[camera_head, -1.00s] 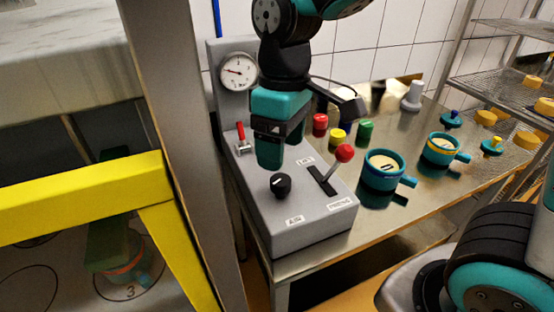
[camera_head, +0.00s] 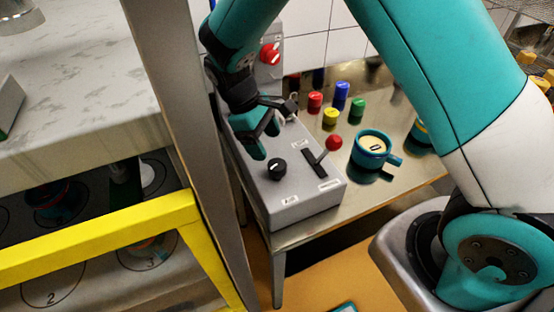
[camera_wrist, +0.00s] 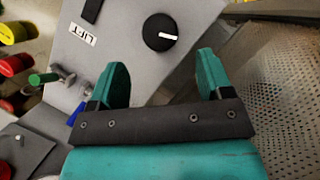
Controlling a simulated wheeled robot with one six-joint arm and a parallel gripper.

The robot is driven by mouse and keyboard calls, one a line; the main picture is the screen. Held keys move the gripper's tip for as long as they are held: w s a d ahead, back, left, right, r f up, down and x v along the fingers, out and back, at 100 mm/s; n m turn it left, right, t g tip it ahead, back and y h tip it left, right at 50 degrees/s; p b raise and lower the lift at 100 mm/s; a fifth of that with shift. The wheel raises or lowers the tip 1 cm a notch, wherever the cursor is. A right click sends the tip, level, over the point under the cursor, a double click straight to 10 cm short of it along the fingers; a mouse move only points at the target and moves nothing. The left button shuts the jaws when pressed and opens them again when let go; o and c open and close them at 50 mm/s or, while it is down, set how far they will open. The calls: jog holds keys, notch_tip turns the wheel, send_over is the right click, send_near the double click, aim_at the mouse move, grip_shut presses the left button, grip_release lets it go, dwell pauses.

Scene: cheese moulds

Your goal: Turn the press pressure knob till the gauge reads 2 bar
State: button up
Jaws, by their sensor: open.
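The black press knob (camera_head: 277,168) with a white pointer line sits on the sloped grey control box (camera_head: 300,210). In the wrist view the knob (camera_wrist: 160,32) lies just beyond the gap between my fingertips, its line pointing right. My gripper (camera_head: 264,140) is open and tilted, close above the box beside the knob; its teal fingers (camera_wrist: 161,75) are apart and empty. They do not appear to touch the knob. The gauge is hidden in the head view, behind my arm, so its reading cannot be seen.
A red-ball lever (camera_head: 334,142) stands right of the knob. A red mushroom button (camera_head: 270,53) is on the upright behind. Red, yellow, blue and green pots and a teal mould (camera_head: 371,148) stand on the steel table. A grey post and yellow rail (camera_head: 100,238) are at left.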

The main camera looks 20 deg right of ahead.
aim_at(277, 164)
jog(key=p+x, duration=0.1)
jog(key=x, duration=0.7)
jog(key=shift+p, duration=0.35)
jog(key=c, duration=0.9)
